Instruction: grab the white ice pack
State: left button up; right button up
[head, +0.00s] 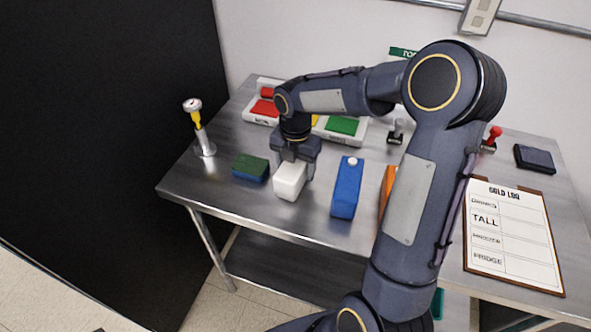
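The white ice pack (289,182) is a small white block near the front left of the steel table (225,217). My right gripper (292,166) points down at it from above, with its fingers at the far end of the block. One finger shows along the block's right side. The other finger is mostly hidden, so I cannot tell if the fingers press on it. The pack appears to rest on the table. My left gripper is not in view.
A green-and-blue sponge-like block (250,168) lies just left of the pack, and a blue ice pack (347,188) lies to the right. An orange item (388,187) is partly behind my arm. A thermometer on a stand (199,128) and a clipboard (512,235) flank them.

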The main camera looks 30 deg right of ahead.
jog(key=c, duration=0.9)
jog(key=shift+c, duration=0.4)
jog(key=shift+r, duration=0.2)
